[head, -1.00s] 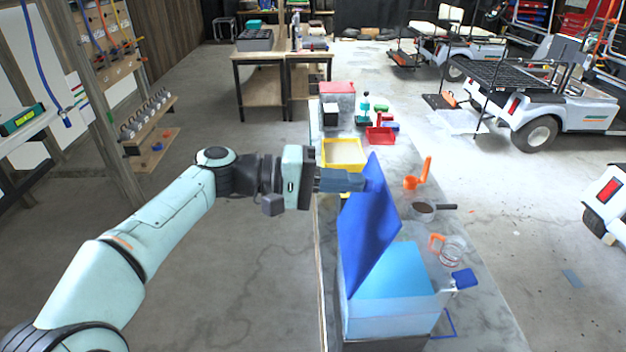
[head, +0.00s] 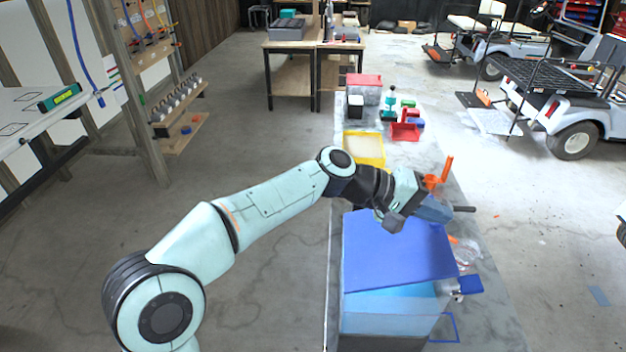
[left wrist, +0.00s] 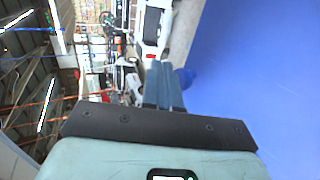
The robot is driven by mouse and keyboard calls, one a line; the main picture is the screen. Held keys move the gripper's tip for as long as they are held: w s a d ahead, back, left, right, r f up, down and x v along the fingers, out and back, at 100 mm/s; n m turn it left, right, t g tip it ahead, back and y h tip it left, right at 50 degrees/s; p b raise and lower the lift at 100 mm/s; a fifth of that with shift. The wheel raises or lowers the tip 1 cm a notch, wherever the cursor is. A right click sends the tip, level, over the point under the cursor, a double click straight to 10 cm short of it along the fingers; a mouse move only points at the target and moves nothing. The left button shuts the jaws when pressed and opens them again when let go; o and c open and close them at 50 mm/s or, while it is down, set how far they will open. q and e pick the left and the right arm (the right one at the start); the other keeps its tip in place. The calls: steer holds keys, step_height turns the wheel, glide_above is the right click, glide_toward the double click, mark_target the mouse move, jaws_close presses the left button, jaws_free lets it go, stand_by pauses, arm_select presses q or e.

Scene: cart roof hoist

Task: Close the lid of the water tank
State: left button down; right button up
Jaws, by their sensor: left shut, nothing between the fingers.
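The water tank (head: 385,318) is a translucent light-blue box on the bench. Its blue lid (head: 395,250) is partly lowered over it and still tilted, with light-blue tank interior showing below the lid's near edge. My left gripper (head: 436,210) is shut and empty at the lid's far right corner, its fingers against or just above the lid; I cannot tell if they touch. In the left wrist view the shut fingers (left wrist: 163,88) are beside the lid's broad blue face (left wrist: 255,75). My right gripper is not in view.
A blue tap handle (head: 470,284) sticks out at the tank's right. A clear jug (head: 466,252), a dark pan handle (head: 464,209) and an orange scoop (head: 446,170) are close by the gripper. A yellow tray (head: 364,148) and red bin (head: 405,131) stand farther back.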

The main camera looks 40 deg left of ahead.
mark_target(435, 233)
arm_select(q)
steer(key=f, duration=0.1)
steer(key=d+f+b, duration=0.1)
steer(key=f, duration=0.1)
steer(key=w+d+f+b, duration=0.1)
steer(key=shift+f, duration=0.15)
steer(key=shift+w+d+f+b, duration=0.1)
steer(key=shift+d+f+b, duration=0.1)
steer(key=shift+f, duration=0.2)
steer(key=shift+w+d+f+b, duration=0.1)
steer(key=shift+f+b, duration=0.05)
steer(key=shift+f, duration=0.25)
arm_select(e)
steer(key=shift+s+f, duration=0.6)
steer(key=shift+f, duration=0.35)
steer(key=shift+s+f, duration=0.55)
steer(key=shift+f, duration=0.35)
